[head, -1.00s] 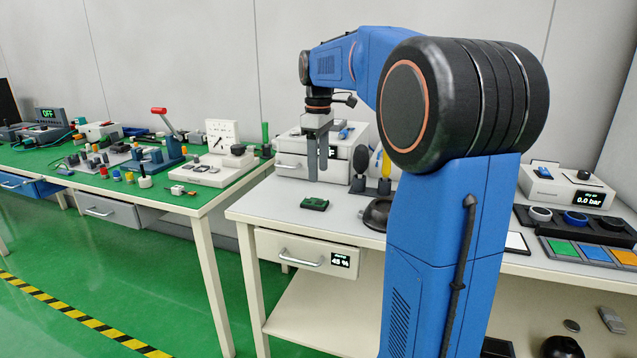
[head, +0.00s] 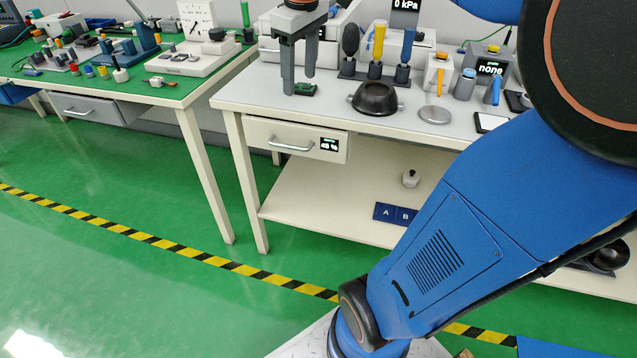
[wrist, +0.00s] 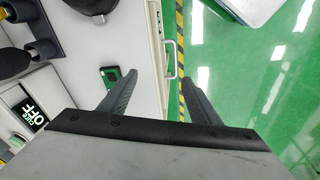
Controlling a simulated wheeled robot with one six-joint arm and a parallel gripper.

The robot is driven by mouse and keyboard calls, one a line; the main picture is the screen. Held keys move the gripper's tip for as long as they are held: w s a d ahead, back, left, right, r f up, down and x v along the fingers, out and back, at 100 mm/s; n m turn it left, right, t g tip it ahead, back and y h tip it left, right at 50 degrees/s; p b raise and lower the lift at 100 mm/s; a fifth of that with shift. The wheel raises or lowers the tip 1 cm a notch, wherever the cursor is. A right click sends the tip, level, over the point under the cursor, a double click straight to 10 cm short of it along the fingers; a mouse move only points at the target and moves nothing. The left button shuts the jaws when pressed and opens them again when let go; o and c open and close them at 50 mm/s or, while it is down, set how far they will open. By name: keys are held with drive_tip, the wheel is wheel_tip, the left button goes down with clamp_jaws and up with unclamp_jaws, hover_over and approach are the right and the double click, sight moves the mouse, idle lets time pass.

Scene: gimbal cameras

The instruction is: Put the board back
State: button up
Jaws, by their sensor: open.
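A small green circuit board (head: 304,89) lies flat on the white bench top near its left end. It also shows in the wrist view (wrist: 109,76), just left of the left finger. My gripper (head: 298,82) is open and empty, pointing down. In the wrist view my gripper (wrist: 158,80) straddles the bench's front edge, and the board is outside the fingers. The height of the fingertips above the bench is hard to tell.
A black round dish (head: 375,98), a silver disc (head: 435,115) and a stand of brushes (head: 376,70) stand to the right. A drawer (head: 296,140) sits under the bench front. A green-topped table (head: 120,80) stands left, across a gap.

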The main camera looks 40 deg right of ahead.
drive_tip(key=s+a+f+m+t, duration=0.1)
drive_tip(key=s+a+f, duration=0.3)
drive_tip(key=s+f, duration=0.4)
drive_tip(key=s+a+f+m+t, duration=0.2)
drive_tip(key=s+a+f+m, duration=0.1)
drive_tip(key=s+f, duration=0.4)
drive_tip(key=s, duration=0.3)
drive_tip(key=shift+a+f+m, duration=0.4)
drive_tip(key=shift+s, duration=0.1)
